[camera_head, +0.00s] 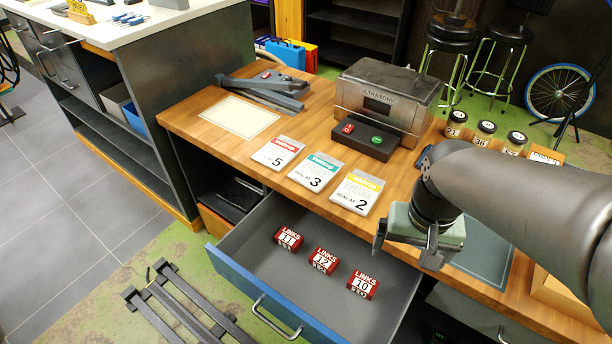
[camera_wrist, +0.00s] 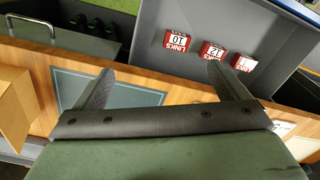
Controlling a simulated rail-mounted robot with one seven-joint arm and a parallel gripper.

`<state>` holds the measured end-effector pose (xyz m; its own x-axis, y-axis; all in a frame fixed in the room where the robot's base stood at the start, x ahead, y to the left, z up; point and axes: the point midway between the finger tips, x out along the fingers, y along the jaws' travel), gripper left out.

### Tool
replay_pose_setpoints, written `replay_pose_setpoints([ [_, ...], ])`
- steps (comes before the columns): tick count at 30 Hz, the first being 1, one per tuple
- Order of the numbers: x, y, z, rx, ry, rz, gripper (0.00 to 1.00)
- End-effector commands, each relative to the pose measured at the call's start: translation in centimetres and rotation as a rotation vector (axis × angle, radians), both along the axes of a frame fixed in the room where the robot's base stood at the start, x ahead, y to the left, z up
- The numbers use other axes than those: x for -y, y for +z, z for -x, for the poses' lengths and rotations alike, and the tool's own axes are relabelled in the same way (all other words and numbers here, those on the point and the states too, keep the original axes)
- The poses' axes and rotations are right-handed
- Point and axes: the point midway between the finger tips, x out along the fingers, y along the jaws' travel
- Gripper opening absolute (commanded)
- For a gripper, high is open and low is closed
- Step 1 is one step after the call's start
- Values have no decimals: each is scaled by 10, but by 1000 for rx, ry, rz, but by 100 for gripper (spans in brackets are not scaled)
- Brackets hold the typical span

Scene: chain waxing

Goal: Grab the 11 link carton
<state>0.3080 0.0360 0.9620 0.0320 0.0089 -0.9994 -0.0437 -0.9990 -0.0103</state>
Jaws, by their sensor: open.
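The 11 link carton (camera_head: 289,237) is a small red box with a white label. It lies in the open drawer (camera_head: 237,280), the leftmost of three like cartons. The 12 link carton (camera_head: 323,261) is in the middle and the 10 link carton (camera_head: 362,285) is on the right. In the wrist view the 11 carton (camera_wrist: 244,63) is at the right, its number hard to read, beside the 12 carton (camera_wrist: 212,53) and the 10 carton (camera_wrist: 177,41). My gripper (camera_head: 408,258) is open and empty, above the bench's front edge, right of the cartons. Its fingers also show in the wrist view (camera_wrist: 160,85).
The drawer has a blue front and grey walls around the cartons. On the wooden bench (camera_head: 265,150) are three numbered packets (camera_head: 317,172), an ultrasonic cleaner (camera_head: 388,95), jars (camera_head: 485,133) and a dark mat (camera_head: 487,255). The drawer floor around the cartons is clear.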

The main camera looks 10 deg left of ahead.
Motion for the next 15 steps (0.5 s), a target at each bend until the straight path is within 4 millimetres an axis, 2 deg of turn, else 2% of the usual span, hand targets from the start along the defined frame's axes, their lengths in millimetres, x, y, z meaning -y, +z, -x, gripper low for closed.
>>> replay_pose_setpoints([
  [1,-17,-19,-23,-3,-17,2,94],
  [3,-45,-30,-54,2,-66,7,94],
  [5,-71,-41,-79,8,-110,11,94],
  [9,-143,-73,-127,28,-212,24,94],
  [12,-193,-95,-148,48,-276,28,94],
  [15,-233,-113,-160,66,-326,32,94],
])
